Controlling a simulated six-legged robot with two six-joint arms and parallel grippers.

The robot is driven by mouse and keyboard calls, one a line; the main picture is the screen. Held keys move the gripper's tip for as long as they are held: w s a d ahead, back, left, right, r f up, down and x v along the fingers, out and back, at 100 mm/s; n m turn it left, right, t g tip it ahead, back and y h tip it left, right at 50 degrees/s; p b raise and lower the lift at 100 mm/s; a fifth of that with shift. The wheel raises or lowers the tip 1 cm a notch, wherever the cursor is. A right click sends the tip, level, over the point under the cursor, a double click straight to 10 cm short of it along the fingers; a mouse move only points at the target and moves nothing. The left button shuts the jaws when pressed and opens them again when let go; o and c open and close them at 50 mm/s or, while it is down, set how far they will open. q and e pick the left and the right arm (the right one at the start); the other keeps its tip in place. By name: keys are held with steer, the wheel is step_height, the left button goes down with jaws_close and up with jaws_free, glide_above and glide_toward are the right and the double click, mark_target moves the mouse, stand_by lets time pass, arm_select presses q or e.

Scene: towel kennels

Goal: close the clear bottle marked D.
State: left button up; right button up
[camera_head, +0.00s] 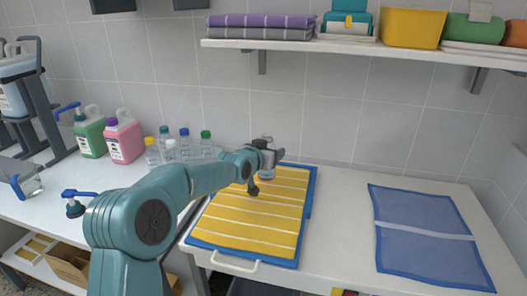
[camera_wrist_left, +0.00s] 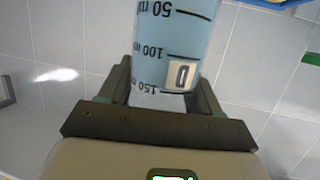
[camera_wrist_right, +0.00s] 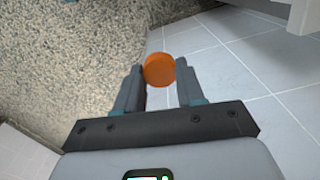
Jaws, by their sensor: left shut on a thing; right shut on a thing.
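The clear bottle marked D (camera_wrist_left: 178,35) holds blue liquid and shows a printed scale and a D label in the left wrist view. My left gripper (camera_wrist_left: 165,92) is shut on it. In the head view this bottle (camera_head: 267,174) is small, at the back edge of the yellow striped towel, partly covered by my left gripper (camera_head: 268,156). Its mouth is too small to make out. My right gripper (camera_wrist_right: 160,78) is shut on a round orange cap (camera_wrist_right: 159,69) in the right wrist view. My right arm is not in the head view.
Several capped clear bottles (camera_head: 184,146) stand left of my left gripper, with green (camera_head: 90,137) and pink (camera_head: 124,141) jugs farther left. The yellow towel (camera_head: 255,212) lies on a blue mat. A blue mat (camera_head: 425,238) lies right. A loaded shelf (camera_head: 350,47) hangs above.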

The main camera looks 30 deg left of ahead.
arm_select(q)
steer(key=shift+w+d+f, duration=0.1)
steer(key=shift+w, duration=0.05)
arm_select(e)
steer(key=shift+w, duration=0.1)
steer(key=shift+d, duration=0.1)
arm_select(q)
steer(key=shift+o, duration=0.9)
steer(key=c, duration=0.6)
steer(key=shift+c, duration=0.2)
